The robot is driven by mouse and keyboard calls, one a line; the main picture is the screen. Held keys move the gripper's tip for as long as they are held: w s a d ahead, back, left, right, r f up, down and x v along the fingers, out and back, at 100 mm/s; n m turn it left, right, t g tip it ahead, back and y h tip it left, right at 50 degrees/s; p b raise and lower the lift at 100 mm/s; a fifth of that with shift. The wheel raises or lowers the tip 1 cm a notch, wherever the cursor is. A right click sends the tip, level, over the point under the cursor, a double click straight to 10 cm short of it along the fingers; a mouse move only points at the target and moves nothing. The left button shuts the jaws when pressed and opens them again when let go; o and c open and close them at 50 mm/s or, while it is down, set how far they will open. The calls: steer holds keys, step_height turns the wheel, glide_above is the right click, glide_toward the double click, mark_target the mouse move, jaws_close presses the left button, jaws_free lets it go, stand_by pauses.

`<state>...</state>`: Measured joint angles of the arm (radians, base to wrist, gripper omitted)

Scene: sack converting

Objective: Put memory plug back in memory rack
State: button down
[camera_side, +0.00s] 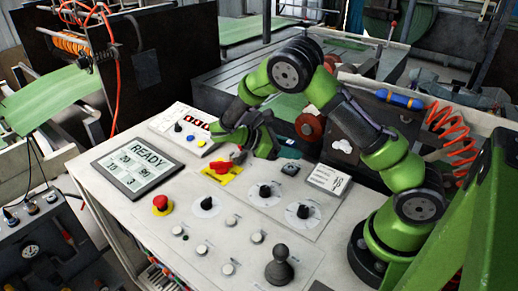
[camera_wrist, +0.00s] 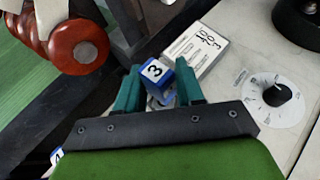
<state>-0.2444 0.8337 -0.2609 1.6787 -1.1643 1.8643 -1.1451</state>
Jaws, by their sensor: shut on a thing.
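A blue plug with a white face marked 3 (camera_wrist: 154,71) sits between the teal fingers of my gripper (camera_wrist: 160,82) in the wrist view. My gripper is shut on it. In the side view my gripper (camera_side: 266,146) is low over the far part of the white console, and the plug cannot be made out there. Another blue piece with a white numbered face (camera_wrist: 57,155) shows partly at the lower left of the wrist view. I cannot clearly make out the memory rack; my gripper may hide it.
A white card with writing (camera_wrist: 196,49) lies just beyond the plug; it also shows in the side view (camera_side: 328,179). A black dial (camera_wrist: 277,94) is to the right. Red-brown discs (camera_wrist: 72,46) stand at the left. A yellow plate with a red handle (camera_side: 221,172) is near my gripper.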

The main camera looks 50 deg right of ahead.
steer(key=s+a+r+n+t+h, duration=0.1)
steer(key=s+r+n+t+h, duration=0.2)
steer(key=s, duration=0.4)
steer(key=shift+n+t, duration=0.3)
steer(key=shift+n, duration=0.3)
steer(key=w+d+f, duration=0.1)
steer(key=w, duration=0.4)
steer(key=w+d+f, duration=0.1)
steer(key=w+d, duration=0.1)
steer(key=w, duration=0.3)
steer(key=w+d+f, duration=0.1)
steer(key=w+d, duration=0.1)
steer(key=w, duration=0.3)
steer(key=shift+d, duration=0.2)
steer(key=shift+f, duration=1.7)
steer(key=shift+f, duration=0.25)
steer(key=shift+f, duration=0.35)
steer(key=c, duration=1)
jaws_free()
